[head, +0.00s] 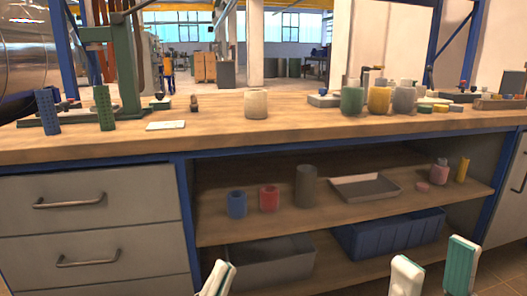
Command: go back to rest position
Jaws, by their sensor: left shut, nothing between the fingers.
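My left gripper (216,279) shows at the bottom edge, left of centre, in front of the workbench's lower shelf. Its white and green fingers are shut with nothing between them. My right gripper (433,268) is at the bottom right, in front of the blue bin. Its two white and green fingers are apart and I see nothing between them. Both grippers are low, below the benchtop, and the rest of both arms is out of view.
The wooden workbench (330,138) spans the view, with cups and blocks on top. Its shelf (330,215) holds a blue cup (236,204), a red cup (269,199), a dark cylinder (306,186) and a grey tray (365,188). A grey bin (265,265) and a blue bin (390,235) stand below.

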